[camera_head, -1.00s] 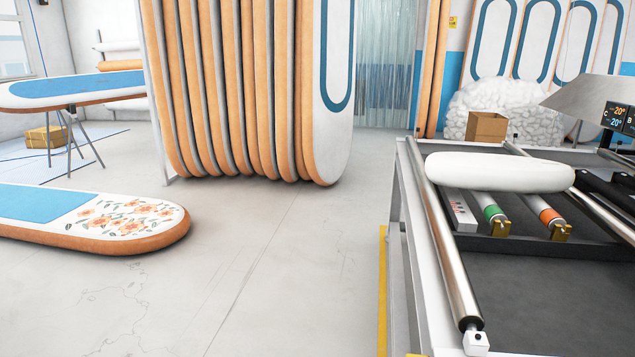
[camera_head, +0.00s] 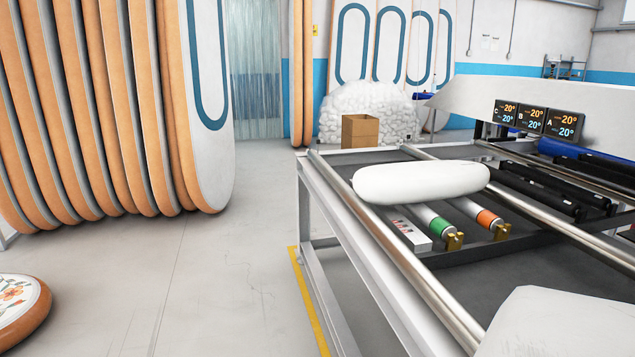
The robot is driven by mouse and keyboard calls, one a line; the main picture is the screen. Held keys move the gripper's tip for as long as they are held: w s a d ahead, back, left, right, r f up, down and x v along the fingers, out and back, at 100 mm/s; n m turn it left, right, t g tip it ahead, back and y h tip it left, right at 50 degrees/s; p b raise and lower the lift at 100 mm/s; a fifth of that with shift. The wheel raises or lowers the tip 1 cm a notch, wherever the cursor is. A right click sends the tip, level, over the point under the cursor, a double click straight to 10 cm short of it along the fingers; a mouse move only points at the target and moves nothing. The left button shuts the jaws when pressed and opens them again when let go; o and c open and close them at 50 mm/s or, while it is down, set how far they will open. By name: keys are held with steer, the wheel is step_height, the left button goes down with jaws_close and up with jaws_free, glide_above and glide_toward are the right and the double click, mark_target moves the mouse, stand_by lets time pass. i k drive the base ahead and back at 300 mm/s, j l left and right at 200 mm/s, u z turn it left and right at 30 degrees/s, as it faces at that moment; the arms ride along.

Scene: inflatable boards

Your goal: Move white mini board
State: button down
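The white mini board (camera_head: 420,182) is a smooth, rounded, pill-shaped white piece. It lies crosswise on top of the machine's metal frame (camera_head: 374,232), right of the middle of the view. It rests over the left rail and above the cylinders with green and orange bands. Its whole upper side and front edge show; its underside is hidden. My gripper is not in view.
The machine has dark rollers (camera_head: 548,185) and displays (camera_head: 538,119) at the right. A cardboard box (camera_head: 360,131) stands behind the board. Large upright boards (camera_head: 120,110) fill the left. The floor (camera_head: 215,275) between is clear. A pale shape (camera_head: 562,325), unclear, covers the bottom right.

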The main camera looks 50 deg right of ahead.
mark_target(422, 181)
steer(key=i+z, duration=0.15)
steer(key=i, duration=0.45)
steer(key=i+j+z, duration=0.15)
steer(key=i, duration=0.45)
steer(key=i+z, duration=0.5)
steer(key=i+j+z, duration=0.15)
steer(key=i+z, duration=0.15)
steer(key=z, duration=0.2)
steer(key=i+j+z, duration=0.15)
steer(key=i+z, duration=0.2)
steer(key=z, duration=0.15)
steer(key=i+j+z, duration=0.25)
steer(key=z, duration=0.2)
